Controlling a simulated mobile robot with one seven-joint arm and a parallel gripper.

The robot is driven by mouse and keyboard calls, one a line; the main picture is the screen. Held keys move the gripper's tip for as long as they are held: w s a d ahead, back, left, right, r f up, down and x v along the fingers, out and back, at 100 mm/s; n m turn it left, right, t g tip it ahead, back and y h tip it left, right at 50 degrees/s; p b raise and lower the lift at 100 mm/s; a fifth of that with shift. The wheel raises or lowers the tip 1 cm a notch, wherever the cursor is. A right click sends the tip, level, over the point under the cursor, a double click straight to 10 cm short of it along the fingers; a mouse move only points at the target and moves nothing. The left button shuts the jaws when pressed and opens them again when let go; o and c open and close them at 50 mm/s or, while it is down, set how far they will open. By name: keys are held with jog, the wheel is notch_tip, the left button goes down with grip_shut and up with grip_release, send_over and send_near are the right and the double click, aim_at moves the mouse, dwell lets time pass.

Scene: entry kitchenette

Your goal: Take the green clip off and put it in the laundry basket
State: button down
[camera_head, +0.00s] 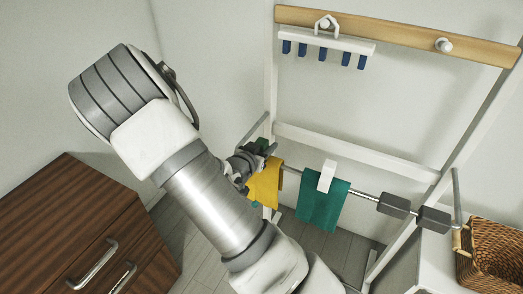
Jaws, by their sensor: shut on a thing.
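A small patch of green, which looks like the green clip (262,143), shows at the tip of my gripper (257,151). My gripper is shut on it, at the left end of the metal rail, just above a yellow cloth (264,184). Most of the clip is hidden by the fingers, and I cannot tell whether it still touches the cloth or rail. The yellow cloth hangs on the rail. A brown wicker basket (487,232), which looks like the laundry basket, stands at the lower right, well away from my gripper.
A teal cloth (321,207) hangs on the rail under a white clip (327,175). Dark grey blocks (394,205) sit on the rail's right part. A white hanger with blue clips (325,43) hangs from the wooden peg board above. A brown cabinet (70,215) stands left.

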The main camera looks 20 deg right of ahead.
jog(key=shift+r, duration=0.15)
notch_tip(320, 180, up, 4)
jog(key=shift+f+p, duration=0.25)
jog(key=shift+p, duration=0.1)
jog(key=s+d+r, duration=0.7)
jog(key=s+d, duration=0.1)
jog(key=s, duration=0.1)
jog(key=w+a+n+t+y, duration=0.1)
jog(key=w+a, duration=0.1)
jog(key=a, duration=0.1)
jog(key=w+a+n+t+y, duration=0.1)
jog(key=w+a, duration=0.1)
jog(key=a, duration=0.2)
jog(key=w+a+n+t+y, duration=0.1)
jog(key=w+a, duration=0.1)
jog(key=a, duration=0.2)
jog(key=shift+w+a+f+n+y, duration=0.15)
jog(key=shift+a+n+y, duration=0.05)
jog(key=shift+n+y, duration=0.1)
jog(key=w+a+n+t+y, duration=0.2)
jog(key=a+n+y, duration=0.1)
jog(key=a, duration=0.8)
jog(key=shift+w+a+y, duration=0.25)
jog(key=shift+w+y, duration=0.1)
jog(key=shift+y, duration=0.05)
jog(key=shift+s+d, duration=0.1)
jog(key=shift+s, duration=0.05)
